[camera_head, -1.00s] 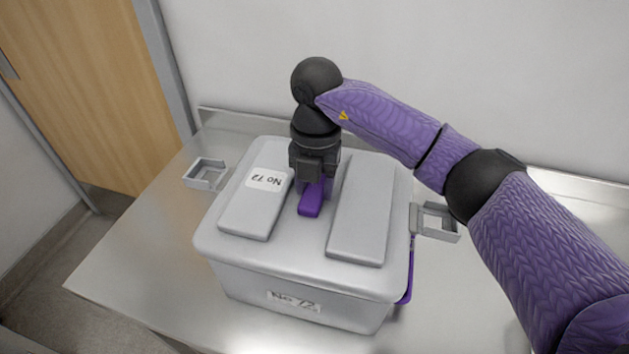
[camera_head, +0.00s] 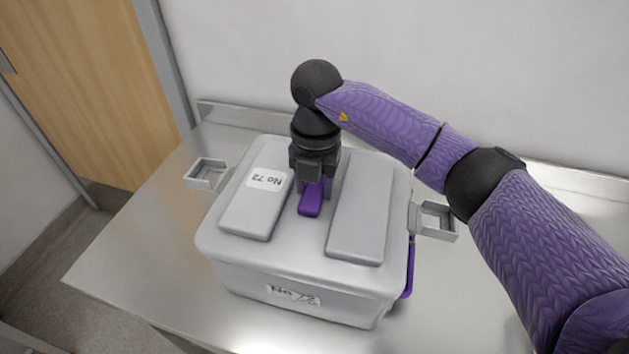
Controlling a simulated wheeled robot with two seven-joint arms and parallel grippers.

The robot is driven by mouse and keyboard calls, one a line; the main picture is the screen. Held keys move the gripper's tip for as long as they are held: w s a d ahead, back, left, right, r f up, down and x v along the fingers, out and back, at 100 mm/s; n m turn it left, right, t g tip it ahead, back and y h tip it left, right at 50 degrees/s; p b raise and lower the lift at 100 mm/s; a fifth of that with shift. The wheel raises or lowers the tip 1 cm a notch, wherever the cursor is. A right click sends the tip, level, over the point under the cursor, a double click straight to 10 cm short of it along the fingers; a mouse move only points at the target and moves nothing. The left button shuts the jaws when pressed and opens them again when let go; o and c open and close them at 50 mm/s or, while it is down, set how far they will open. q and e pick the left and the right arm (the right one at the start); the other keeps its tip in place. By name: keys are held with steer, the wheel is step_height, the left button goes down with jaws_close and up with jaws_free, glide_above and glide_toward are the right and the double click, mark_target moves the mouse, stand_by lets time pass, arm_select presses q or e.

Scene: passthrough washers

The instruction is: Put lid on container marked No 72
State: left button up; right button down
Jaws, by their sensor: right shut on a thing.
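The grey lid (camera_head: 359,215), with a "No 72" label on its left raised block, lies over the top of the grey container (camera_head: 340,306), whose front label also reads No 72. The lid looks about level and lined up with the container; its back edge is partly hidden by my arm. My right gripper (camera_head: 313,190) points down at the middle of the lid and is shut on the purple lid handle (camera_head: 309,201) between the two raised blocks. My left gripper is not in view.
Grey square loops stand out at the container's left (camera_head: 206,173) and right (camera_head: 437,220). A purple strip (camera_head: 409,270) hangs at its right side. The steel table (camera_head: 140,258) is bare at left, with a wall behind and a wooden door (camera_head: 90,95) beyond.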

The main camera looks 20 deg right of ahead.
steer(key=shift+f+b, duration=0.35)
steer(key=shift+f, duration=0.3)
stand_by(0.4)
stand_by(0.4)
jaws_free()
step_height(320, 180, up, 4)
steer(key=p, duration=0.3)
step_height(320, 180, up, 3)
steer(key=p, duration=0.3)
stand_by(0.4)
